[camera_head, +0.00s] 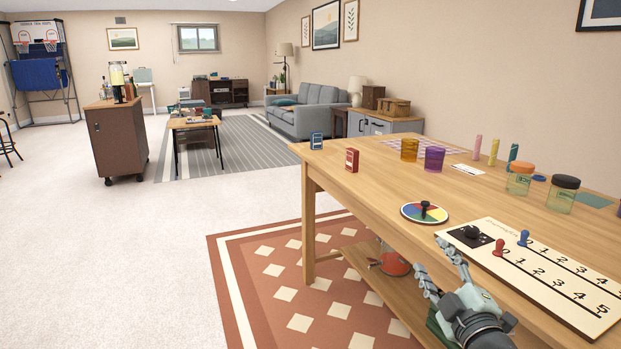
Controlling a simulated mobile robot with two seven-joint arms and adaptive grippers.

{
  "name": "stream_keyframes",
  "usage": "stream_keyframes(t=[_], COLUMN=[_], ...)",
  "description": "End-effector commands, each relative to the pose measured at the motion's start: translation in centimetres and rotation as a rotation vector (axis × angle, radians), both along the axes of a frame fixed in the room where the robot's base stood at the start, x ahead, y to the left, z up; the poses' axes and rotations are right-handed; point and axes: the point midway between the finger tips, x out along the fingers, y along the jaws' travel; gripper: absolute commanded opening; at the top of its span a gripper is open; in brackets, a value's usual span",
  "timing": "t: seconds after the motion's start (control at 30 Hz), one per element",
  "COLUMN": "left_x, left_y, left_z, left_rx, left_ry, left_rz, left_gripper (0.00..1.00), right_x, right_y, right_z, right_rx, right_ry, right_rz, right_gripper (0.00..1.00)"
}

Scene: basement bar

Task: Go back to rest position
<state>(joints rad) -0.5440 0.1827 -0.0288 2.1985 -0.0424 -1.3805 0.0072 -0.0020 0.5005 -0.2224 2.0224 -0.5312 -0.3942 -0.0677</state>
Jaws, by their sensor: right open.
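My right gripper (441,266) shows at the lower right, at the front edge of the wooden table (380,172). Its two fingers are spread apart with nothing between them. The finger on the right overlaps the table edge in the picture, close to the white number board (540,272). I cannot tell whether it touches the table. On the board are a red peg (499,247), a blue peg (523,238) and a dark round piece (472,232). My left gripper is not in view.
A colour spinner (424,212), a red card box (352,160), a blue box (316,141), cups (434,158) and jars (562,195) stand on the table. A red object (394,264) sits on the lower shelf. The carpet (180,230) to the left is clear.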

Motion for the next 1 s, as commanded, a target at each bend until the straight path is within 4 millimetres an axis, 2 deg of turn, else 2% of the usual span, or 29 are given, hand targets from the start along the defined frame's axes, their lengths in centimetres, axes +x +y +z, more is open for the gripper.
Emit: stream_keyframes(t=[0.03,0.1,0.17,0.2,0.27,0.3,0.43,0.5,0.6,0.73,0.77,0.87,1.0], left_x=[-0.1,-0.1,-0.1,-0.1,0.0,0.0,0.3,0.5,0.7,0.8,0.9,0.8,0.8], left_y=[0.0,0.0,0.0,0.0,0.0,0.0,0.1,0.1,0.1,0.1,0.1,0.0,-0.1], left_z=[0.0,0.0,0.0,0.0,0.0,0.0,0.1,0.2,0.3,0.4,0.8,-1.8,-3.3], left_rx=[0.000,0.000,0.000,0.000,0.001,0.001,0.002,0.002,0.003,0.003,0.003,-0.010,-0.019], left_ry=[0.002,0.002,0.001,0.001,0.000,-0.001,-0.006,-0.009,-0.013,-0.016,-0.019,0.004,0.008], left_rz=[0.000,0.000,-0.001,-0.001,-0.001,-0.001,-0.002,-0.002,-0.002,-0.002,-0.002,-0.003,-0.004], left_gripper=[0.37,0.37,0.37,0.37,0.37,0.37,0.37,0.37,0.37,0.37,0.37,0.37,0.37], right_x=[-1.3,-3.2,-5.2,-6.8,-9.5,-11.5,-18.6,-22.2,-26.8,-31.4,-31.9,-31.2,-31.0], right_y=[-1.1,-2.7,-3.6,-4.2,-4.7,-5.0,-5.0,-4.6,-4.0,-3.2,-3.1,-3.1,-3.1], right_z=[-3.3,-7.5,-11.1,-13.4,-16.7,-18.9,-24.9,-27.2,-29.5,-31.1,-31.4,-33.1,-34.6], right_rx=[0.081,0.176,0.249,0.295,0.360,0.402,0.518,0.566,0.618,0.664,0.668,0.668,0.671], right_ry=[0.098,0.228,0.338,0.411,0.523,0.600,0.842,0.954,1.092,1.223,1.241,1.245,1.251], right_rz=[-0.065,-0.155,-0.225,-0.271,-0.338,-0.384,-0.520,-0.580,-0.650,-0.714,-0.723,-0.716,-0.711], right_gripper=[0.49,0.49,0.49,0.49,0.49,0.49,0.49,0.49,0.49,0.49,0.49,0.49,0.49])
